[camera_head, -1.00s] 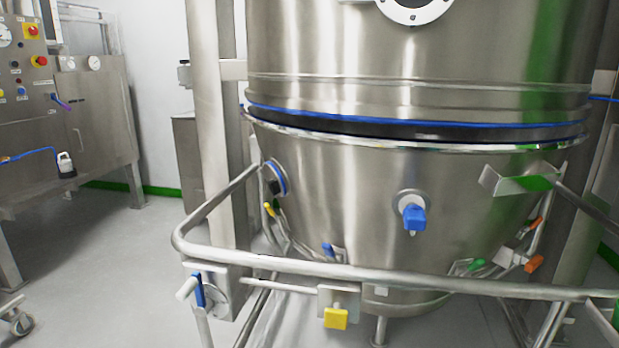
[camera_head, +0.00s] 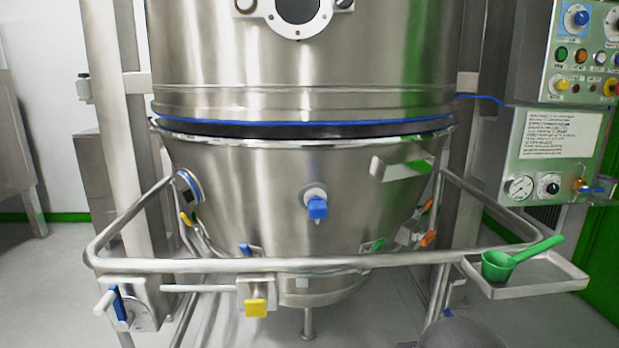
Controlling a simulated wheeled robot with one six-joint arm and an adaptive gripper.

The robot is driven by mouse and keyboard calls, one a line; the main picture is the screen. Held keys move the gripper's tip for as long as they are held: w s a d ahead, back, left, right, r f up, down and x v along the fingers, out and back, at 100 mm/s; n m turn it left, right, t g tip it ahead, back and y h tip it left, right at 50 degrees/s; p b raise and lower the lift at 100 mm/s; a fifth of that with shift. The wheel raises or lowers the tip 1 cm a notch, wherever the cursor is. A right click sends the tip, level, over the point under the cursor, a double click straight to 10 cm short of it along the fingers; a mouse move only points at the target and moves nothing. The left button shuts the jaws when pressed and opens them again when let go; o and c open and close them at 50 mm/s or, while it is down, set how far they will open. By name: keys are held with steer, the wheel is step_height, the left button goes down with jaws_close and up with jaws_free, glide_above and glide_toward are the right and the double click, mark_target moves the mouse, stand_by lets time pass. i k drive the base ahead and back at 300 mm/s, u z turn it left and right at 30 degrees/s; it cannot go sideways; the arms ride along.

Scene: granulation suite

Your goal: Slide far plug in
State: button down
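A steel conical bowl (camera_head: 260,180) stands under a steel cylinder. A blue plug-like piece (camera_head: 317,207) sticks out of a round port on the bowl's front. A dark port with a blue ring (camera_head: 190,188) is on the bowl's left side. A yellow block (camera_head: 256,307) hangs at a small bracket on the front rail. A blue handle (camera_head: 117,303) is on a bracket at the rail's left corner. I cannot tell which of these is the far plug. My gripper is not in view.
A steel rail (camera_head: 300,264) runs around the bowl's front. On its right, a tray (camera_head: 540,290) holds a green scoop (camera_head: 520,258). A control panel (camera_head: 545,140) with gauges stands at the right. Grey floor (camera_head: 45,290) is clear at the left.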

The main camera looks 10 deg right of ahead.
mark_target(316, 206)
steer(key=z, duration=0.05)
steer(key=k, duration=1.2)
steer(key=u, duration=0.6)
steer(key=i, duration=0.95)
steer(key=z, duration=0.6)
